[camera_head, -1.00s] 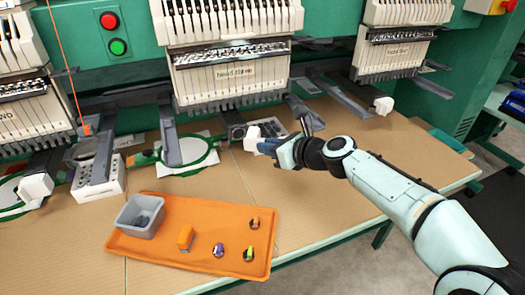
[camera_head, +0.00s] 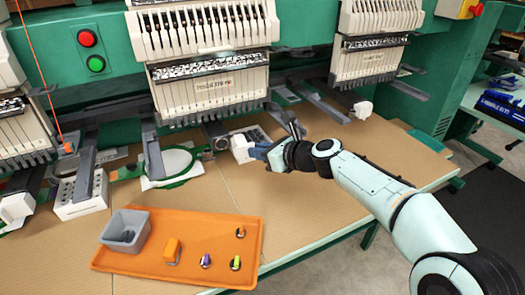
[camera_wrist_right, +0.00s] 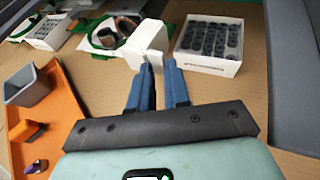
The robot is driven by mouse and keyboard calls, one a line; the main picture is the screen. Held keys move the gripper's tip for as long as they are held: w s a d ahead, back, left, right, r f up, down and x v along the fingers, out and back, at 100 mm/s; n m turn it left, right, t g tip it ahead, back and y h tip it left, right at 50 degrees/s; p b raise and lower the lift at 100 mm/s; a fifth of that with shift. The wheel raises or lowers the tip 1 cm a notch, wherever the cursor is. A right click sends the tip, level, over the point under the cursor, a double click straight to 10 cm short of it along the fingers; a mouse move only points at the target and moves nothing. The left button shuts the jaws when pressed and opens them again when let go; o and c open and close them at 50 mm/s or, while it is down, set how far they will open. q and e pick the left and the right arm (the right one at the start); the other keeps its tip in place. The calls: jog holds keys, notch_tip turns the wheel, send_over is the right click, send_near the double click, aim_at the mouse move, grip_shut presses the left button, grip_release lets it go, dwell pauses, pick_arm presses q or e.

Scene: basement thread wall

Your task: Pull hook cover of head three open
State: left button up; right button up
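The middle embroidery head (camera_head: 210,90) has a printed label too blurred to read now. Below it, a small white hook cover (camera_head: 241,147) sits at the end of the machine's lower arm. My right gripper (camera_head: 260,152) reaches it from the right. In the right wrist view the white cover (camera_wrist_right: 150,40) is at the blue fingertips of my right gripper (camera_wrist_right: 158,64). The fingers are apart, with a narrow gap; the left one overlaps the cover and the right one is at its right edge. I cannot tell whether they touch it. My left gripper is out of view.
An orange tray (camera_head: 200,235) with a grey bin (camera_head: 125,232) and several small items lies at the front left. A round green hoop (camera_head: 172,165) is left of the cover. A white box of bobbins (camera_wrist_right: 208,45) stands to its right. Grey arms (camera_head: 315,100) jut out nearby.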

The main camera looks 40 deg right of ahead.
jog(key=shift+o, duration=1.1)
jog(key=shift+w+a+r, duration=0.2)
jog(key=shift+w+a, duration=0.1)
jog(key=shift+a, duration=0.3)
jog(key=shift+d, duration=0.4)
jog(key=shift+a, duration=0.15)
